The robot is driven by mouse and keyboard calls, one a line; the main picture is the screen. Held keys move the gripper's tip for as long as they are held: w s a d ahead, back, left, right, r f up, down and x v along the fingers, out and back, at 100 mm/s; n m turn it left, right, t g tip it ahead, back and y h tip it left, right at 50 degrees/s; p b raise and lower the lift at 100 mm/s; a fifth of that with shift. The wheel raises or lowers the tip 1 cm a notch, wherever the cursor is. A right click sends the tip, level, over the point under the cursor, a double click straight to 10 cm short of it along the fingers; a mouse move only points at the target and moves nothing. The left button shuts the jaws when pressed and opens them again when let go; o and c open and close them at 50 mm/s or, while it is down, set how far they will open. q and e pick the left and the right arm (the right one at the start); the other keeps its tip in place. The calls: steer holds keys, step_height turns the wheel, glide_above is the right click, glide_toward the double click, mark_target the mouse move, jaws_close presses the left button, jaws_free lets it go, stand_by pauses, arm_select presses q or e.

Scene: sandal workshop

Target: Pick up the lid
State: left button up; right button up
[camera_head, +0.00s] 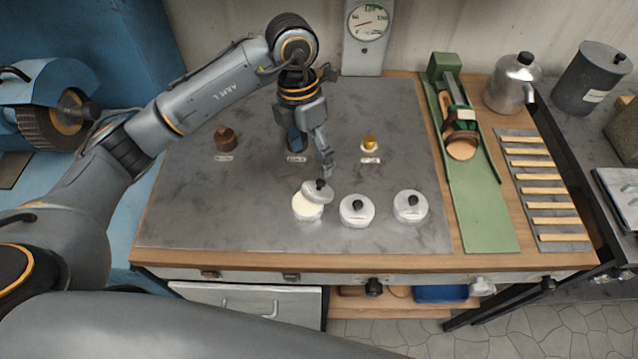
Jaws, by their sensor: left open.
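A grey lid (312,194) with a black knob is at the front middle of the metal worktop, just beyond and partly over a small round tin (308,213). The tin's pale inside shows in front of the lid. Whether the lid rests on the tin's rim or on the worktop behind it, I cannot tell. My left gripper (326,168) points down just behind the lid, open and empty, its fingertips apart from the knob. My right gripper is not in view.
Two closed tins, one in the middle (356,212) and one at the right (411,208), stand beside the open tin. Behind are a brown piece (226,140), a blue piece (294,141) partly hidden by my gripper, and a yellow piece (369,143). A green fixture (480,205) borders the right.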

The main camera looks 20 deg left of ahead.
arm_select(q)
glide_above(317, 188)
steer(key=f, duration=0.2)
steer(key=a+f, duration=0.1)
steer(key=f, duration=0.1)
steer(key=shift+w+f+p, duration=0.15)
steer(key=shift+f+p, duration=0.1)
steer(key=shift+p, duration=0.15)
steer(key=shift+d+f, duration=0.15)
steer(key=shift+f, duration=0.05)
steer(key=f, duration=0.1)
steer(key=f+p, duration=0.1)
steer(key=f, duration=0.1)
steer(key=f+p, duration=0.1)
steer(key=shift+s+d+f, duration=0.2)
steer(key=shift+d, duration=0.1)
steer(key=shift+f, duration=0.2)
steer(key=c, duration=0.8)
steer(key=shift+r, duration=0.15)
